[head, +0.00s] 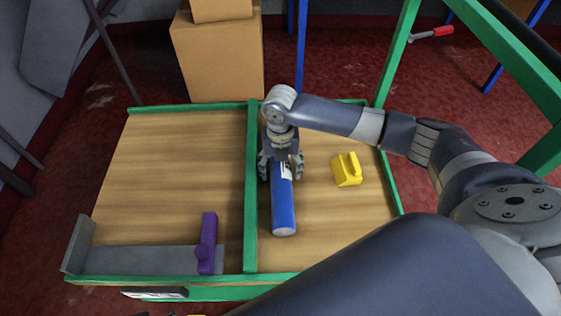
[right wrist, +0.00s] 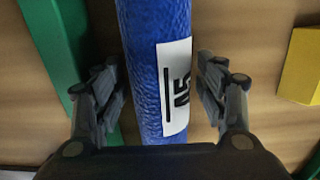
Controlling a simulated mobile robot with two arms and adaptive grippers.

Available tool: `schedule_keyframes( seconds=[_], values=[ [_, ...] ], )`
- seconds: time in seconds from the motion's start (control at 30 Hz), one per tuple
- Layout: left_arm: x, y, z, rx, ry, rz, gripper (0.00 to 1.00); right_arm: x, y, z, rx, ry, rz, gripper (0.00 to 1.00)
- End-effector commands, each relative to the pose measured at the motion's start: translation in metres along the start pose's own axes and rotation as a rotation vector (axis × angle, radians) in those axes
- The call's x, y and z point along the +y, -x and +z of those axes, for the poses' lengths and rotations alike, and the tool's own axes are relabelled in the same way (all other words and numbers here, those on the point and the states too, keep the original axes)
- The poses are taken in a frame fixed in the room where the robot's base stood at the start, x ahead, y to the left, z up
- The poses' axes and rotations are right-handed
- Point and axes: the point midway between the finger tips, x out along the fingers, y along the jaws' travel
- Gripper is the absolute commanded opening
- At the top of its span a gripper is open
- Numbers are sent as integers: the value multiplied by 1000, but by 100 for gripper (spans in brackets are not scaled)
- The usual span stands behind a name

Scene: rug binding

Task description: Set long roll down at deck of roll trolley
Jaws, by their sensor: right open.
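The long roll (head: 283,207) is blue with a white label and lies on the right section of the wooden deck (head: 330,235) of the trolley, just right of the green divider (head: 251,190). My right gripper (head: 280,172) is above the roll's far part, pointing down. In the right wrist view the roll (right wrist: 155,60) passes between the open fingers of the gripper (right wrist: 160,95), with a gap on both sides. The roll's far end is hidden under my gripper in the head view. My left gripper is not in view.
A yellow block-like piece (head: 347,170) lies on the deck to the right. A purple tool (head: 207,243) and a grey metal angle plate (head: 150,259) lie on the left section, otherwise bare. Cardboard boxes (head: 218,60) stand behind. A green frame (head: 395,55) rises at the right.

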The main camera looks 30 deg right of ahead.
Motion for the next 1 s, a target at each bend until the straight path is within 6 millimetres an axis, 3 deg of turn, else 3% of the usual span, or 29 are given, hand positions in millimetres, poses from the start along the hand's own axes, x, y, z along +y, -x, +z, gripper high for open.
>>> schedule_keyframes(
  seconds=[0.1, 0.7, 1.0],
  values=[
    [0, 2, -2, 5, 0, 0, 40, 0, 10, 1, -2, -1, 2, 66],
    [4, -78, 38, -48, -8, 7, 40, 0, 105, 1, -3, -1, 1, 66],
    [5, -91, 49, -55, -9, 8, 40, 0, 121, 1, 0, -1, 1, 66]
  ],
)
